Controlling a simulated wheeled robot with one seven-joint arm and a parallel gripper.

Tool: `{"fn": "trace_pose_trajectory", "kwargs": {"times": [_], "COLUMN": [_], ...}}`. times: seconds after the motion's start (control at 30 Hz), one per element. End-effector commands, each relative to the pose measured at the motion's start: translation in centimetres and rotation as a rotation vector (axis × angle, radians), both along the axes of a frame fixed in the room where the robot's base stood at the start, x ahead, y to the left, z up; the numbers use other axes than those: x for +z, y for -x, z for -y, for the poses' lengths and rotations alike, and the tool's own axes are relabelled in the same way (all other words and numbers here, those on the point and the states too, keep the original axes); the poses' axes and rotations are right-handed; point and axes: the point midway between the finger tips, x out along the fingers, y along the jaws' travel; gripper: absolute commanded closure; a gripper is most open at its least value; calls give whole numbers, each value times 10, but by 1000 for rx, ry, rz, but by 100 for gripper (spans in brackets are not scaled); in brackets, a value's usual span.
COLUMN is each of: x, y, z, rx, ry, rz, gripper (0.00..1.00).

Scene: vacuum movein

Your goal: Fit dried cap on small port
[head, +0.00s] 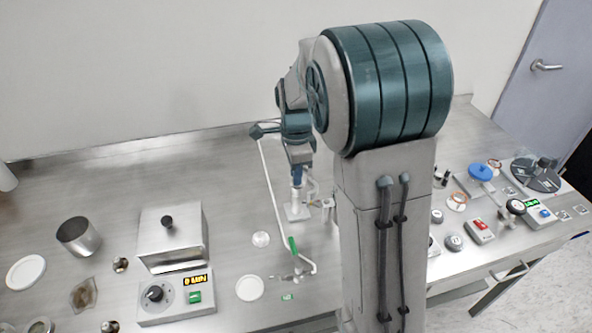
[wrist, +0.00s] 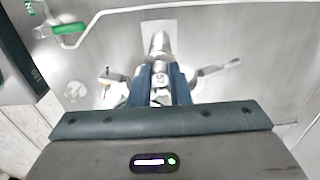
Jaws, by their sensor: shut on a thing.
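My gripper (head: 297,184) is in the middle of the bench, pointing down over a pale metal fitting (head: 297,210) on a flat plate. In the wrist view its two blue fingers (wrist: 161,88) are shut on a small silvery piece, which looks like the cap (wrist: 160,80). The fitting's upright metal tube (wrist: 159,44) stands just beyond the fingertips, with side arms to left and right. The small port is not clearly distinguishable, as the fingers cover that part. I cannot tell whether the cap touches it.
A white pipe with a green-handled valve (head: 292,244) runs left of the fitting. A heater box (head: 175,292) and metal beaker (head: 78,237) stand at left. Gauges, a red-button box (head: 480,231) and a blue-topped item (head: 480,172) lie at right. My column hides some bench.

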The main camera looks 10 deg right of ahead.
Motion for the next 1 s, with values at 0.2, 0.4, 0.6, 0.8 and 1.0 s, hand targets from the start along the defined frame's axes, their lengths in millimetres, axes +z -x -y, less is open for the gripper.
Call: {"fn": "trace_pose_trajectory", "kwargs": {"times": [0.2, 0.4, 0.6, 0.8, 1.0], "x": [0, 0, 0, 4, 37], "y": [0, 0, 0, -1, -1], "z": [0, 0, 0, 0, 0], "rx": [0, 0, 0, 0, 1], "ry": [0, 0, 0, 0, -1], "rz": [0, 1, 0, 3, 6], "gripper": [100, 66, 58, 58, 58]}}
